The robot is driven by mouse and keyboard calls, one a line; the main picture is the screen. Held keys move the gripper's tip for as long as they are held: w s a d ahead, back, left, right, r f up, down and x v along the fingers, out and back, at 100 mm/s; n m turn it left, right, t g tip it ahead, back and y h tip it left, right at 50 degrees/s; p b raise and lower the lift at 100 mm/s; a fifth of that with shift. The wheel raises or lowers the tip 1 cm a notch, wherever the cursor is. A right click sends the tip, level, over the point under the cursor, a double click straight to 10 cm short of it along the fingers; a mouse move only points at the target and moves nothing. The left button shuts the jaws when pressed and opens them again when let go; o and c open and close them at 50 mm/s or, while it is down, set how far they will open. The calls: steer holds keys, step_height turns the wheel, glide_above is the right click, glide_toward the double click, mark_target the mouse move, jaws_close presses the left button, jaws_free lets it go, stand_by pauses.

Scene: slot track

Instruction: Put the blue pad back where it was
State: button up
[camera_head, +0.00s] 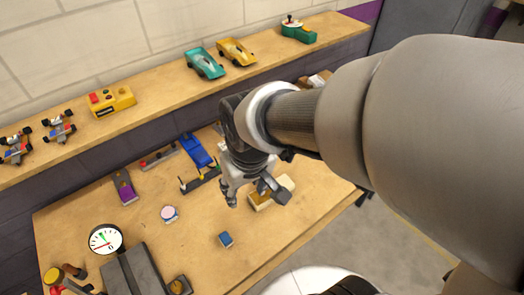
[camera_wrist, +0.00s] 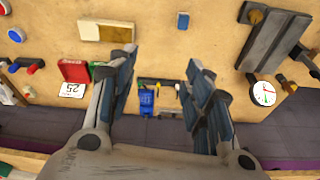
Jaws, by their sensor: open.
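The blue pad (camera_head: 225,239) is a small dark-blue block lying on the bare wooden bench top, near its front edge in the head view. It also shows at the top middle of the wrist view (camera_wrist: 183,21), lying apart from other things. My gripper (camera_head: 243,195) is above the bench, behind the pad in the head view, beside a wooden block with a pale part (camera_head: 272,192). In the wrist view its two fingers (camera_wrist: 163,75) are spread wide with nothing between them. The pad is not touched by the fingers.
A round dial (camera_head: 106,239) and a dark block (camera_head: 135,272) stand at the left. A round tin (camera_head: 169,214), a purple-topped block (camera_head: 124,187) and a blue tool (camera_head: 197,150) lie further back. Toy cars (camera_head: 205,63) stand on the rear shelf. Bench around the pad is clear.

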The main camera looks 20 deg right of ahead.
steer(key=s+d+r+m+t, duration=0.1)
steer(key=s+d+r+t, duration=0.1)
steer(key=s+d+r, duration=0.2)
steer(key=s+r, duration=0.3)
steer(key=s, duration=0.2)
steer(key=shift+s+r, duration=0.15)
steer(key=shift+s, duration=0.1)
